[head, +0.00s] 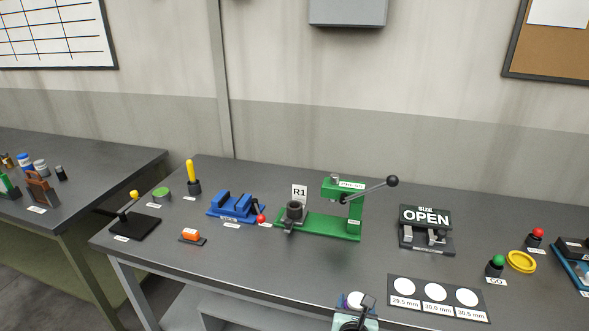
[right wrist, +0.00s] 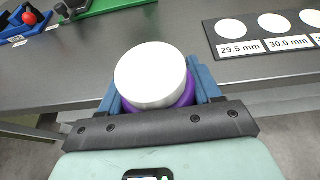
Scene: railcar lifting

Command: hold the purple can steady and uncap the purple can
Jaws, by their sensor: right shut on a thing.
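The purple can (right wrist: 186,99) is between the blue fingers of my right gripper (right wrist: 155,92) in the right wrist view. A round white cap (right wrist: 150,72) sits on top of it and hides most of the purple body. In the head view the right gripper (head: 357,302) is at the bottom edge, shut on the can, whose white top (head: 353,299) shows there. My left gripper is not in view.
The grey table (head: 270,270) holds a green press (head: 320,224) marked R1, a blue vise (head: 235,206) and an OPEN sign (head: 425,216). A size card (head: 437,297) with white discs lies close to my right gripper. A yellow ring (head: 521,262) lies at right. The table's front middle is clear.

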